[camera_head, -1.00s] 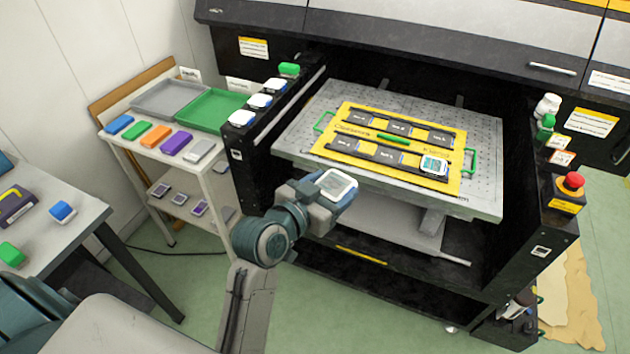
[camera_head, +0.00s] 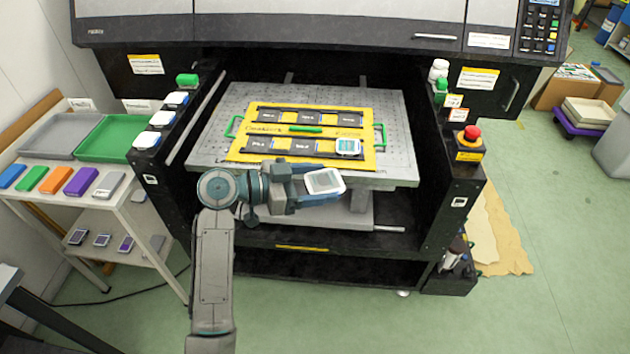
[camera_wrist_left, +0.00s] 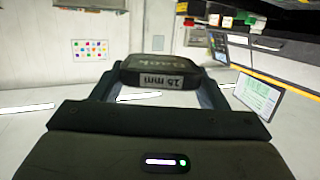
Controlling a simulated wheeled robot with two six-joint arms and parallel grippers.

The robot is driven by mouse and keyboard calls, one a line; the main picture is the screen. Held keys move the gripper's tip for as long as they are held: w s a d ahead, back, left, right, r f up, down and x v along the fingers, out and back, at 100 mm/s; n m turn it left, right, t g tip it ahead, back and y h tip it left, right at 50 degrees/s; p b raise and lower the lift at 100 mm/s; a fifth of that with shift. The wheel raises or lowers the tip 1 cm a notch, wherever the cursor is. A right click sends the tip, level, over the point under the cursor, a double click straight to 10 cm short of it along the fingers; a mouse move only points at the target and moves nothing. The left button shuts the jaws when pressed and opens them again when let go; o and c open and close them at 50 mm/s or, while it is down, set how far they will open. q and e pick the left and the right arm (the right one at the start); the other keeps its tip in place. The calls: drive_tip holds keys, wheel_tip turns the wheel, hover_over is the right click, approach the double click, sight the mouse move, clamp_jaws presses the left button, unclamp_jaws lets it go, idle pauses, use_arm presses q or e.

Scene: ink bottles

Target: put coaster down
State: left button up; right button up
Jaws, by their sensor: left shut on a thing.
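My left gripper (camera_head: 303,184) is shut on a coaster (camera_head: 325,181) with a pale rim and a grey face. It is in front of the printer bed's front edge in the head view; its height over the bed is unclear. In the left wrist view a dark block marked "15 mm" (camera_wrist_left: 160,75) sits between the fingers. The yellow jig (camera_head: 236,152) lies on the grey bed (camera_head: 397,125), with two rows of dark slots. Another coaster (camera_head: 348,147) with a teal print sits in the front row's right slot. My right gripper is out of view.
The printer's black side walls flank the bed. A red stop button (camera_head: 472,133) is on the right wall. A side table at left holds a grey tray (camera_head: 48,150), a green tray (camera_head: 105,152) and several coloured blocks.

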use_arm(q)
drive_tip(key=a+m+g, duration=0.2)
drive_tip(key=g, duration=0.1)
drive_tip(key=shift+s+h, duration=0.15)
drive_tip(key=shift+h, duration=0.25)
drive_tip(key=shift+s+a+m+g, duration=0.2)
drive_tip(key=shift+m+g, duration=0.4)
drive_tip(key=shift+g, duration=0.1)
drive_tip(key=shift+f, duration=0.1)
